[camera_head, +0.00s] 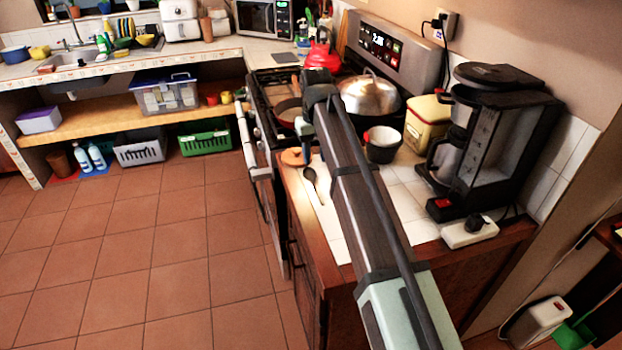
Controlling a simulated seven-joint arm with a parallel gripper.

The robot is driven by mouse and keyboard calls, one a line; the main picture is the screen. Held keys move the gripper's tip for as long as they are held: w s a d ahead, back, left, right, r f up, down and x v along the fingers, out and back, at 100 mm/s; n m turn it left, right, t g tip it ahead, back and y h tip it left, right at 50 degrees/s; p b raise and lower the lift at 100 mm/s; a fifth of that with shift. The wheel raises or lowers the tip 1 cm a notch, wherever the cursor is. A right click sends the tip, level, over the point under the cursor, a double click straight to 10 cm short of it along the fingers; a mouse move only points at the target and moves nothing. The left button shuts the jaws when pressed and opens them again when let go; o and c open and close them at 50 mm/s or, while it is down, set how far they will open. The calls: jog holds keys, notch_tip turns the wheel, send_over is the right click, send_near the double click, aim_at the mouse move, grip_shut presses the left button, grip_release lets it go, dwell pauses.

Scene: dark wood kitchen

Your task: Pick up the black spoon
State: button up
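The black spoon (310,176) lies on the white tiled counter near its left edge. Its dark bowl points away and its handle runs toward the near side, just left of my arm. My gripper (306,152) is at the far end of the arm, over the counter just beyond the spoon's bowl. It appears apart from the spoon. Its fingers are small and partly hidden by the wrist, so I cannot tell whether they are open or shut.
A round orange-brown object (294,157) lies beside my gripper. A dark cup (381,146), a yellowish canister (427,124) and a black coffee maker (492,140) stand to the right. The stove with a lidded pan (368,95) and red kettle (322,52) is behind. Floor at left is clear.

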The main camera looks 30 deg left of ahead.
send_over(317, 190)
jog(key=f, duration=0.5)
jog(key=shift+s+a+f, duration=0.15)
jog(key=shift+s+f, duration=0.15)
jog(key=shift+f, duration=0.05)
jog(key=shift+w+f, duration=0.15)
jog(key=shift+f, duration=1.2)
jog(key=shift+w+f, duration=0.1)
jog(key=shift+f, duration=1.25)
jog(key=shift+c, duration=0.5)
grip_shut()
